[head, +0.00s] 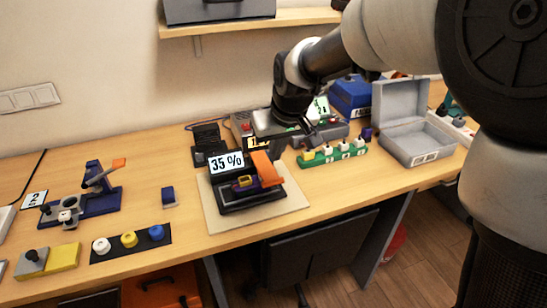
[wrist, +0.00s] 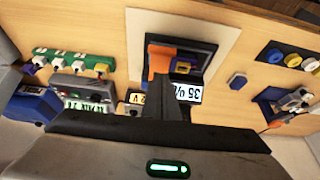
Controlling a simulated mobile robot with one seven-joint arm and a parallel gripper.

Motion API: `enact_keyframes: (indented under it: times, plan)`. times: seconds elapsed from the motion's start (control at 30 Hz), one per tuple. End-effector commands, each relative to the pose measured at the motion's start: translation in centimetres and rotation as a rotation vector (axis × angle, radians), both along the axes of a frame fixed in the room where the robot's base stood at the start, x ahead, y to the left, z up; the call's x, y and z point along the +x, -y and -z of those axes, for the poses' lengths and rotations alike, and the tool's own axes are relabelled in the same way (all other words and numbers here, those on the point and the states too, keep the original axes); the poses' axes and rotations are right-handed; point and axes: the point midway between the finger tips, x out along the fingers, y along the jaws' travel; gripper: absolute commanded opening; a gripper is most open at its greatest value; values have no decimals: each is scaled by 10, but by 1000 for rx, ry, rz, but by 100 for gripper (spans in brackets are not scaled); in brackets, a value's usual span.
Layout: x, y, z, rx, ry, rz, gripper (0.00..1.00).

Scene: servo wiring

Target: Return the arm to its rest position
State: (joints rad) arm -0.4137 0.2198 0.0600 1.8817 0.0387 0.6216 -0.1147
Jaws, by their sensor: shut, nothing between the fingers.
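My gripper (head: 305,128) is at the end of my arm, which reaches in from the upper right in the head view. It hangs above the bench, just behind and right of a black device (head: 250,200) with an orange lever (head: 267,168) and a "35 %" display (head: 226,163). In the wrist view the shut fingers (wrist: 174,92) show at the middle, in front of the device (wrist: 205,58) and its display. Nothing shows between the fingers. They appear apart from the device, though the exact gap cannot be told.
A green connector strip (head: 332,156) and an open grey case (head: 412,148) stand to the right. A blue clamp fixture (head: 93,205) and a strip with white, yellow and blue buttons (head: 129,242) are at left. A shelf (head: 250,23) hangs above; bare bench (head: 155,150) lies at back left.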

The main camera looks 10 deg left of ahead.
Motion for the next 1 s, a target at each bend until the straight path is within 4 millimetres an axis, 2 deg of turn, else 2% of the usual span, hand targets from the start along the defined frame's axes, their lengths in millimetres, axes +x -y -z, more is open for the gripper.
enact_keyframes:
  times: [0.03,0.2,0.47,0.53,0.57,0.67,0.8,0.9,1.0]
  plan:
    - [-6,5,-11,3,4,2,0]
    - [-23,15,-39,2,3,2,0]
    - [-36,25,-63,0,2,5,0]
    - [-41,36,-74,0,5,24,0]
    - [-45,44,-81,0,9,38,0]
    - [-64,85,-112,-1,24,113,0]
    - [-114,158,-153,0,44,269,0]
    - [-154,198,-167,4,54,376,0]
    - [-187,225,-173,11,63,462,0]
